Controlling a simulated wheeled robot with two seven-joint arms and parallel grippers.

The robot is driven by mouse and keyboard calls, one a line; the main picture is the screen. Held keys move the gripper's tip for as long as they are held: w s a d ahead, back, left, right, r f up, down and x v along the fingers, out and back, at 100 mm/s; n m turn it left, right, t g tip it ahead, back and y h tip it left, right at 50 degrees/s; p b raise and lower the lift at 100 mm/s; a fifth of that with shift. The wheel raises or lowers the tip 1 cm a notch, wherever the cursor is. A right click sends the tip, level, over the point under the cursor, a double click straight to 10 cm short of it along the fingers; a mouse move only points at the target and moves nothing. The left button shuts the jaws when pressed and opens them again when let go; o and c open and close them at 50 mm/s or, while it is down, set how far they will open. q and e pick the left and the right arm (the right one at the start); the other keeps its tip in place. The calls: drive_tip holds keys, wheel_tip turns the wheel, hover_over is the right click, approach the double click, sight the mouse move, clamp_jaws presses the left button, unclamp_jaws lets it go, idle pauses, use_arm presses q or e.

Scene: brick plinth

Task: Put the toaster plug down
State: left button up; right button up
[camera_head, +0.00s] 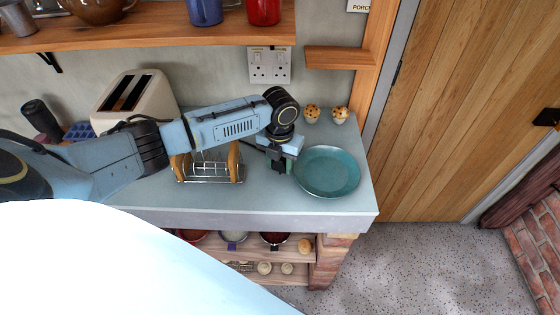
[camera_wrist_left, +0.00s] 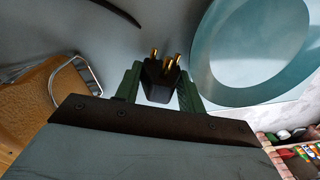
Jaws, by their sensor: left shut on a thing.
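The toaster plug (camera_wrist_left: 161,80) is black with brass pins and sits between the green fingers of my left gripper (camera_wrist_left: 158,86) in the left wrist view. The fingers are shut on it, and its pins point away from the gripper. In the head view my left gripper (camera_head: 277,160) hangs over the worktop (camera_head: 260,200), between the toast rack and the teal plate; the plug is hard to make out there. I cannot tell whether the plug touches the worktop. The cream toaster (camera_head: 140,98) stands at the back left, partly behind my left arm. My right gripper is not in view.
A teal plate (camera_head: 327,172) lies right of the gripper. A wire toast rack (camera_head: 210,172) with bread stands to its left. Two muffins (camera_head: 312,113) sit behind the plate. A double wall socket (camera_head: 269,66) is above the worktop. Bare worktop lies in front.

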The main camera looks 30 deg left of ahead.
use_arm(q)
drive_tip(key=shift+f, duration=0.45)
drive_tip(key=o, duration=1.1)
drive_tip(key=shift+r, duration=0.25)
wheel_tip(320, 180, up, 13)
drive_tip(key=shift+f, duration=0.1)
